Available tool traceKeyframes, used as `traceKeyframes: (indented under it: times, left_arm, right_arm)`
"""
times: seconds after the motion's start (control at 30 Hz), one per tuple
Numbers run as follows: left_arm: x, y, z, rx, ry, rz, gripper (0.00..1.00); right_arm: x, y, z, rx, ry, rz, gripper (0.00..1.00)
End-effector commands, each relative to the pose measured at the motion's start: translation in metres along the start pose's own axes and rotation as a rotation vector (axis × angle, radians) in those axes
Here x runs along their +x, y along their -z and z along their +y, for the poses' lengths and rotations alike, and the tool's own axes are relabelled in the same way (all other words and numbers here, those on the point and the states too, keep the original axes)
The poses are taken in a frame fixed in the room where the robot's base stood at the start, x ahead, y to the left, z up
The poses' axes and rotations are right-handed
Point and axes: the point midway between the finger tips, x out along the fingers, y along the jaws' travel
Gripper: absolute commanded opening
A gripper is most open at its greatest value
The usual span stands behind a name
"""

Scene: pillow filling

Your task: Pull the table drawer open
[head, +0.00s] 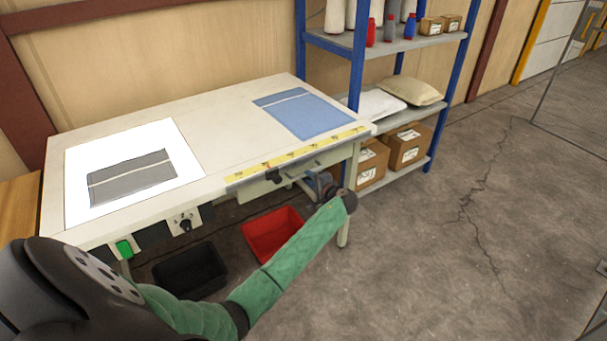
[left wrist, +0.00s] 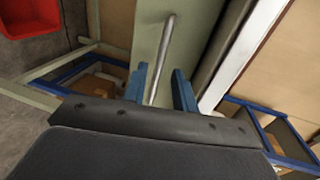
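The table drawer (head: 297,170) is a pale green front under the table's front edge, at the right half of the table. It looks shut. In the left wrist view the drawer front (left wrist: 196,30) carries a slim metal bar handle (left wrist: 165,45). My left gripper (head: 318,184) reaches the drawer from the front right. Its two blue fingers, seen in the left wrist view (left wrist: 160,84), stand apart on either side of the handle, with a gap at each side. My right gripper is not in view.
The white table (head: 225,125) holds a grey fabric piece (head: 130,178) and a blue one (head: 303,113). A black bin (head: 190,271) and a red bin (head: 272,234) stand on the floor below. A blue-framed shelf (head: 357,60) stands behind at right.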

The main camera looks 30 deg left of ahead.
Motion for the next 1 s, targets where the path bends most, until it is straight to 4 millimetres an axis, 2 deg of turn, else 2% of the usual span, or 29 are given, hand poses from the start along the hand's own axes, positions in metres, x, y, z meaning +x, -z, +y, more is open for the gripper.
traceKeyframes:
  times: [0.03, 0.1, 0.17, 0.23, 0.33, 0.5, 0.73, 0.77, 0.9, 1.0]
  left_arm:
    - [0.009, 0.0, -0.003, 0.002, 0.001, -0.002, 0.28]
    - [0.019, -0.001, -0.002, 0.002, 0.002, -0.003, 0.28]
    - [0.027, -0.001, -0.002, 0.002, 0.001, -0.002, 0.28]
    - [0.035, 0.0, -0.001, 0.002, 0.0, -0.001, 0.28]
    - [0.044, 0.0, -0.001, 0.0, 0.0, -0.001, 0.28]
    - [0.052, 0.0, 0.0, 0.0, -0.001, 0.0, 0.28]
    - [0.052, -0.001, 0.0, -0.001, -0.001, 0.0, 0.28]
    - [0.052, -0.001, 0.0, -0.001, -0.001, 0.0, 0.26]
    - [0.052, -0.001, 0.0, -0.001, -0.001, 0.0, 0.0]
    - [0.052, -0.001, 0.001, 0.0, -0.001, 0.0, 0.0]
  right_arm:
    - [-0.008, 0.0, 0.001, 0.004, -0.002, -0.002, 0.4]
    - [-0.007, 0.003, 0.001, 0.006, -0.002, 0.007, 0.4]
    - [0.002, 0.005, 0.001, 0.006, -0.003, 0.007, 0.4]
    - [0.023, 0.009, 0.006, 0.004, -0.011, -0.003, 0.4]
    - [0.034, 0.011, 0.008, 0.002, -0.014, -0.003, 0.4]
    - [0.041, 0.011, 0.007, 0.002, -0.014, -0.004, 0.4]
    - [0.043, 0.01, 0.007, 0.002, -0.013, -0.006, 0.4]
    - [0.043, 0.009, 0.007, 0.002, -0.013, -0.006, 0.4]
    - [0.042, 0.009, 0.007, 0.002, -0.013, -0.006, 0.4]
    - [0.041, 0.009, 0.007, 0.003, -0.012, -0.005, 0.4]
